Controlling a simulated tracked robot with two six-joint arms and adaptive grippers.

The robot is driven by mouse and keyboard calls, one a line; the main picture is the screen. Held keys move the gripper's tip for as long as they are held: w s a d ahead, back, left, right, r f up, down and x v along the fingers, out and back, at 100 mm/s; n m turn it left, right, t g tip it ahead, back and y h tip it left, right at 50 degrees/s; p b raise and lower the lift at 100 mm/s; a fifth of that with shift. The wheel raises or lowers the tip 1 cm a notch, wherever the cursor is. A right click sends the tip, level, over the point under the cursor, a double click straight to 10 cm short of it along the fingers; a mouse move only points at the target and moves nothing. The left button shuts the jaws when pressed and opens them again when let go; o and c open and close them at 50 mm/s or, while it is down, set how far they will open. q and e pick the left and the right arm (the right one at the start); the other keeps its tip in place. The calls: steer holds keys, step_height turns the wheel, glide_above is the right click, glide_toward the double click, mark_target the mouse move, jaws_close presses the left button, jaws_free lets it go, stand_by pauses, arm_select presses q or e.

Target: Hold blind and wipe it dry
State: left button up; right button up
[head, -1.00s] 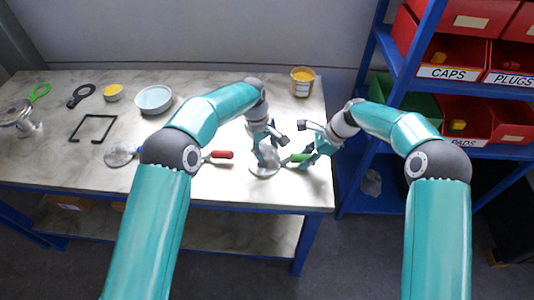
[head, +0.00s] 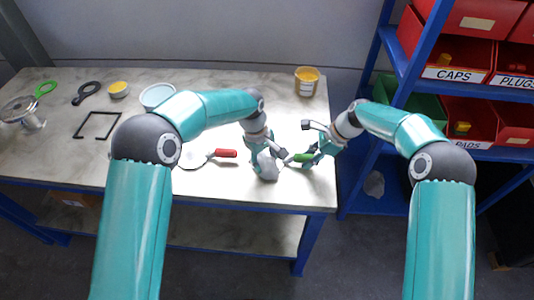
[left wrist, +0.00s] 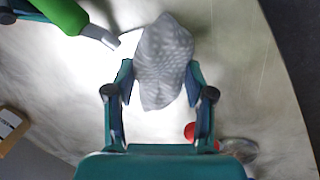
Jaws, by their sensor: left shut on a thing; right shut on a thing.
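My left gripper (head: 262,150) is shut on a grey cloth (left wrist: 163,62), which bulges beyond the fingers in the left wrist view. The cloth also shows in the head view (head: 267,165), low over the table's front right part. My right gripper (head: 315,153) is shut on the green handle (head: 302,158) of a blind, just right of the cloth. The green handle also shows in the left wrist view (left wrist: 62,14). The blind's plate is mostly hidden by the cloth; I cannot tell whether they touch.
A red-handled blind (head: 227,153) lies left of my left gripper. A yellow-filled jar (head: 306,82) stands at the back right. A blue bowl (head: 157,95), yellow tub (head: 118,89), black square frame (head: 97,124) and flanged vessel (head: 23,112) are at left. Shelves with red bins (head: 470,78) stand right.

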arm_select(q)
steer(key=shift+w+a, duration=0.2)
steer(key=shift+w, duration=1.15)
steer(key=shift+w+a, duration=0.15)
steer(key=shift+w, duration=1.2)
steer(key=shift+s+a+f, duration=0.1)
steer(key=shift+s+a, duration=0.15)
steer(key=shift+s, duration=1.05)
steer(key=shift+s+a, duration=0.2)
steer(key=shift+s, duration=1.1)
steer(key=shift+w+a, duration=0.2)
steer(key=shift+w, duration=1.15)
steer(key=shift+w+a, duration=0.15)
steer(key=shift+w, duration=1.15)
steer(key=shift+w+r, duration=0.15)
steer(key=shift+r, duration=0.1)
step_height(320, 180, up, 8)
steer(key=shift+f, duration=0.15)
arm_select(e)
steer(key=o, duration=1.1)
